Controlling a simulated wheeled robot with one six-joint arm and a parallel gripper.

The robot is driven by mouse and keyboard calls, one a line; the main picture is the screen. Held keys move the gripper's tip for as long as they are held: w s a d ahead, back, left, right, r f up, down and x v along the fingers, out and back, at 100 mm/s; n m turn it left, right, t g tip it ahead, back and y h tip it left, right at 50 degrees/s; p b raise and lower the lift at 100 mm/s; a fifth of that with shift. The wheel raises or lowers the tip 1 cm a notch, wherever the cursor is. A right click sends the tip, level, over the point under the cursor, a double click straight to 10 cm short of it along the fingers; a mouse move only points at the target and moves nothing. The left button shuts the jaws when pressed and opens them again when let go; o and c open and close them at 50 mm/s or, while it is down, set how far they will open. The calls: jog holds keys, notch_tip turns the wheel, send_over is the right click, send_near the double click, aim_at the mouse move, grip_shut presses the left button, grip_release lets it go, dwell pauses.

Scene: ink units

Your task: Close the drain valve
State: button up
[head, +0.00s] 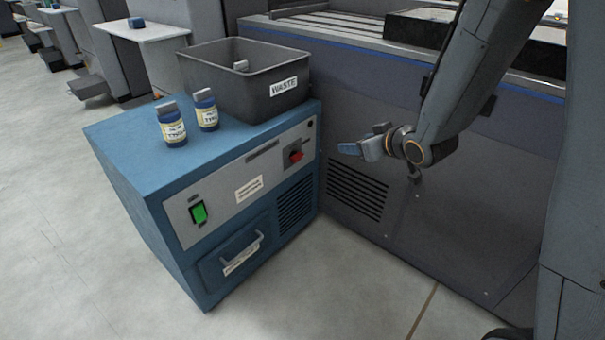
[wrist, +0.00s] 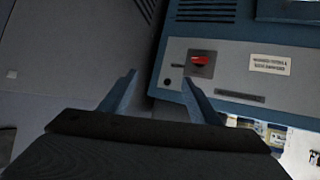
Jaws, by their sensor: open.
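The drain valve (head: 296,156) is a small red handle at the right end of the light front panel of a blue cabinet. In the wrist view the red handle (wrist: 199,60) sits on a dark square plate and appears to lie sideways, roughly along the panel's length. My gripper (head: 362,148) is in the air to the right of the valve, in front of the grey machine. In the wrist view my gripper (wrist: 158,80) is open and empty, its two blue fingers apart, with the valve ahead and just right of them. Nothing touches the valve.
On the blue cabinet (head: 125,150) stand two labelled jars (head: 172,130) (head: 207,114) and a grey waste bin (head: 245,100). A green switch (head: 199,213) and a drawer handle (head: 243,252) are on its front. The grey machine (head: 480,190) stands close at the right. The floor in front is clear.

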jog(key=w+a+f+n+t+y+b, duration=0.1)
jog(key=w+a+f+n+y+b, duration=0.15)
jog(key=a+f+b, duration=0.35)
jog(key=n+y+b, duration=0.2)
jog(key=y+b, duration=0.5)
jog(key=b, duration=0.2)
send_near(300, 158)
jog(key=x, duration=0.2)
jog(key=shift+m+g+h, duration=0.25)
jog(key=shift+g, duration=0.05)
jog(key=b+x, duration=0.1)
jog(key=x, duration=0.1)
jog(key=b+x, duration=0.1)
jog(key=x, duration=0.1)
jog(key=b+x, duration=0.1)
jog(key=x, duration=0.2)
jog(key=shift+w+r, duration=0.1)
jog(key=shift+r, duration=0.2)
jog(key=c, duration=1.1)
